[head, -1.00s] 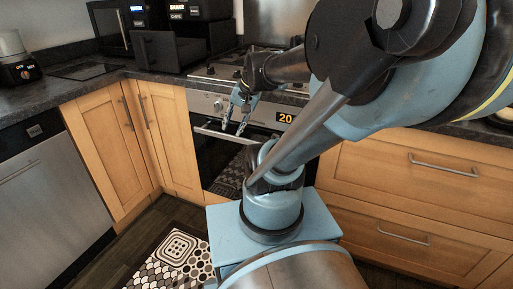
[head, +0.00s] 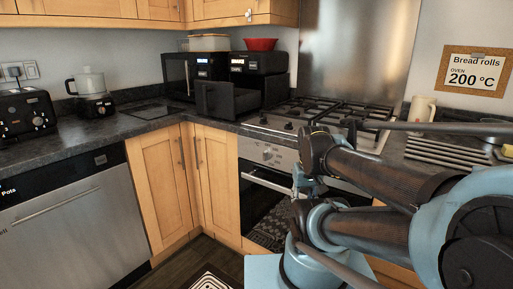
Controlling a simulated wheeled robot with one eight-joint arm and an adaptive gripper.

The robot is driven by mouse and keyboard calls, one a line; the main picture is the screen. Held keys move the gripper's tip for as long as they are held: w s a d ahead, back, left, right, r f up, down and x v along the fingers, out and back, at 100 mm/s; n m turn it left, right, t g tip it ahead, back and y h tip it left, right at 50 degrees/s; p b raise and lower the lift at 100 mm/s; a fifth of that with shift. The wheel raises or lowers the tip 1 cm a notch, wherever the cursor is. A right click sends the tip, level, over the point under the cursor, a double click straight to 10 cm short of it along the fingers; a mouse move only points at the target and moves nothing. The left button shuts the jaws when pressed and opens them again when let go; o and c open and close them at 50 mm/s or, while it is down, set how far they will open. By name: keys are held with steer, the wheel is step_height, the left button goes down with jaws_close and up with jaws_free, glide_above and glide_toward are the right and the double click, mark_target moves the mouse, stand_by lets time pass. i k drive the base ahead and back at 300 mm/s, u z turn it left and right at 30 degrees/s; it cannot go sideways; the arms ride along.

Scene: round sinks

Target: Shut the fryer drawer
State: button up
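The black fryer (head: 266,62) stands on the corner counter with small lit displays on its front. Its black drawer (head: 216,99) is pulled out toward the room, its front panel well forward of the fryer body. My gripper (head: 308,188) hangs in front of the oven, lower than the drawer and to its right, apart from it. It is small and partly covered by my own arm, so its finger opening is unclear. I see nothing held in it.
A black microwave (head: 178,76) stands left of the fryer. A red bowl (head: 261,44) sits on top of the fryer. The gas hob (head: 322,117) is to the right, above the oven (head: 265,190). A blender (head: 92,92) and a toaster (head: 25,114) stand farther left.

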mark_target(215, 98)
steer(key=u, duration=2.55)
steer(key=i, duration=0.45)
steer(key=z, duration=2)
